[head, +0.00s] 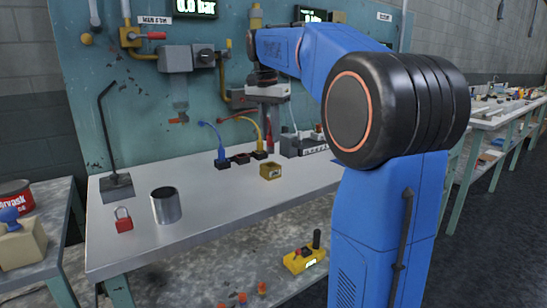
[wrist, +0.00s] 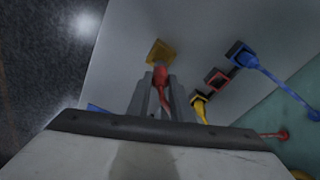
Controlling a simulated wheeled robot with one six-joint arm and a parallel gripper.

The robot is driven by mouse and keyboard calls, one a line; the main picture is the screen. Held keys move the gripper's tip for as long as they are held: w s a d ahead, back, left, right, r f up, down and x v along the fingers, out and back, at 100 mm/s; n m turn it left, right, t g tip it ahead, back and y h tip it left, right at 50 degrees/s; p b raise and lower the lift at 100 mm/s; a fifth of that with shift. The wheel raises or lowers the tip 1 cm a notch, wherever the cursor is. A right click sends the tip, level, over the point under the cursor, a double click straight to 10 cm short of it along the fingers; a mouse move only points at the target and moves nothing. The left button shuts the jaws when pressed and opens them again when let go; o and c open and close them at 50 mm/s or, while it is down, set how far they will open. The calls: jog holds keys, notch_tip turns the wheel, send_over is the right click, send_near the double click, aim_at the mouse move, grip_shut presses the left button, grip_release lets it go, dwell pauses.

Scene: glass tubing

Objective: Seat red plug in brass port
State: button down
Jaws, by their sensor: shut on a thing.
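My gripper (wrist: 160,86) is shut on the red plug (wrist: 160,77), which shows between its two grey fingers in the wrist view. In the head view my gripper (head: 269,128) hangs above the bench, pointing down. The brass port (wrist: 160,52) is a small gold-coloured block just beyond the fingertips in the wrist view. In the head view the brass port (head: 270,171) stands on the bench, below and slightly in front of my gripper. The plug's tip overlaps the port's near edge in the wrist view; I cannot tell whether they touch.
A blue plug (head: 222,154) and a yellow plug (head: 260,146) stand in blocks behind the brass port, with a dark red block (head: 241,158) between them. A metal cup (head: 166,206) and a red padlock (head: 123,220) are at the left. The bench between is clear.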

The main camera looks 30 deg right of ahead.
aim_at(271, 153)
jog(key=shift+f, duration=3)
jog(key=c, duration=1.6)
grip_release()
jog(key=shift+f, duration=0.1)
jog(key=r, duration=0.4)
jog(key=a+r, duration=0.1)
jog(key=r, duration=0.7)
jog(key=shift+s+a+r, duration=0.1)
jog(key=shift+s+a, duration=0.05)
jog(key=shift+s, duration=0.15)
